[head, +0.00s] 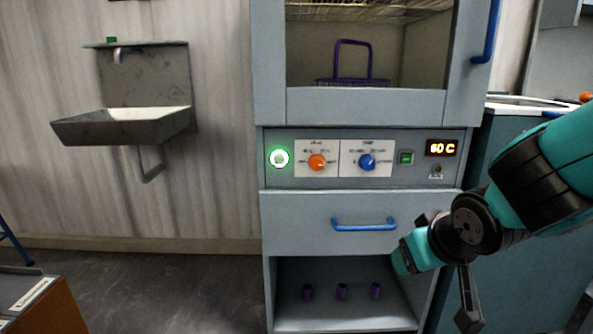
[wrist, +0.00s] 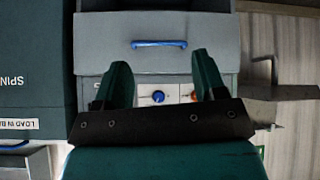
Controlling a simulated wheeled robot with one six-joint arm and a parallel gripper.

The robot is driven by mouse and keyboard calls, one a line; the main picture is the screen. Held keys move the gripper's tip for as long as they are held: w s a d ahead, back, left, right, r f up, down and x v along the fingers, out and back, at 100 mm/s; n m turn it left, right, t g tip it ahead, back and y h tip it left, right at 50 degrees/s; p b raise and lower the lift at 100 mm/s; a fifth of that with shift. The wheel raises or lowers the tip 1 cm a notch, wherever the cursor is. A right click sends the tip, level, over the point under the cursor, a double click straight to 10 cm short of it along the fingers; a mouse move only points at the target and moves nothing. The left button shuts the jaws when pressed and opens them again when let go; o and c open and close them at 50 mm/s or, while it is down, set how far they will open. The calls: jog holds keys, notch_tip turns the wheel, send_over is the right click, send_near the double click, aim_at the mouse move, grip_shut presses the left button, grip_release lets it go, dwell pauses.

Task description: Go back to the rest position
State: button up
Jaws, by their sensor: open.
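My gripper (head: 408,256) is in front of the grey cabinet's drawer in the head view, just right of the blue drawer handle (head: 364,225). In the wrist view its two teal fingers (wrist: 162,78) are spread apart with nothing held between them. The control panel with its blue knob (wrist: 158,97) shows beyond the gap. My arm reaches in from the right edge of the head view. Whether the gripper touches the drawer front cannot be told.
The cabinet panel (head: 309,175) has a green-lit button (head: 279,158) and a 60 C display (head: 442,148). A purple rack (head: 352,62) stands in the upper chamber. Small purple cups (head: 342,291) stand on the lower shelf. A metal sink (head: 125,125) hangs left; open floor lies below it.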

jog(key=s+a+r+n+g+y, duration=0.2)
jog(key=s+a+g, duration=0.15)
jog(key=s, duration=0.65)
jog(key=s+a+r+n+g+y, duration=0.2)
jog(key=s+n+g, duration=0.15)
jog(key=s, duration=0.65)
notch_tip(320, 180, up, 34)
jog(key=m+p, duration=0.1)
jog(key=p, duration=3.3)
jog(key=shift+w+g, duration=0.4)
jog(key=shift+c, duration=0.5)
